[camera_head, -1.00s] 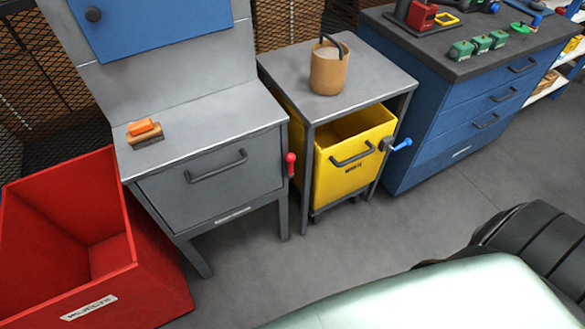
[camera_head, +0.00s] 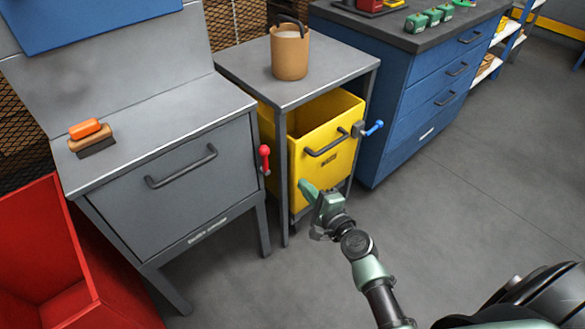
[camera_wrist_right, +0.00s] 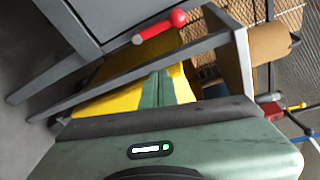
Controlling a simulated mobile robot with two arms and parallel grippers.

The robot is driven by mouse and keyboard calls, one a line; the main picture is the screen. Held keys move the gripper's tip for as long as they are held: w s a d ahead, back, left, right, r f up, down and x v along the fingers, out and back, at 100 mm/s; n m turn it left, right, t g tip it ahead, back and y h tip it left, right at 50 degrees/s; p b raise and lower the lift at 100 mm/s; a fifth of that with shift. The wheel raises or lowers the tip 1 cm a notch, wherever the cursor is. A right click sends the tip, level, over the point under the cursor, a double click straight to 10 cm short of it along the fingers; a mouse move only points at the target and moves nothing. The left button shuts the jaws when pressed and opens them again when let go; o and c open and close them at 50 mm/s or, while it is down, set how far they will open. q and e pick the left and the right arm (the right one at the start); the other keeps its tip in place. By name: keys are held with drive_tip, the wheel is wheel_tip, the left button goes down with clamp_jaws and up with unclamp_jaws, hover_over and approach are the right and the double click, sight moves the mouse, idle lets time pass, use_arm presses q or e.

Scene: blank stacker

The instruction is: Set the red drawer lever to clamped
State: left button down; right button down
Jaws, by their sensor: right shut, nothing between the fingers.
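The red lever (camera_head: 265,158) is on the right side of the grey drawer cabinet (camera_head: 190,185), with its round knob at the top in the head view. It also shows in the right wrist view (camera_wrist_right: 160,27), beyond the fingers. My right gripper (camera_head: 304,188) is in front of the yellow bin, to the right of and lower than the lever, apart from it. Its green fingers (camera_wrist_right: 159,88) are together and empty in the right wrist view. My left gripper is not in view.
The yellow bin (camera_head: 345,150) stands under a grey side table (camera_head: 245,62) with a tan bucket (camera_head: 290,52) on top. A blue lever (camera_head: 374,128) is at the bin's right. A brush (camera_head: 90,135) lies on the cabinet. A red bin (camera_head: 40,235) stands at the left. The floor at right is clear.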

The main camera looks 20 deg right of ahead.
sight(265, 161)
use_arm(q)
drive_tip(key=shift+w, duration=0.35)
use_arm(e)
drive_tip(key=r, duration=0.1)
drive_tip(key=d+r+m+t, duration=0.1)
drive_tip(key=shift+r, duration=0.35)
drive_tip(key=shift+w, duration=0.1)
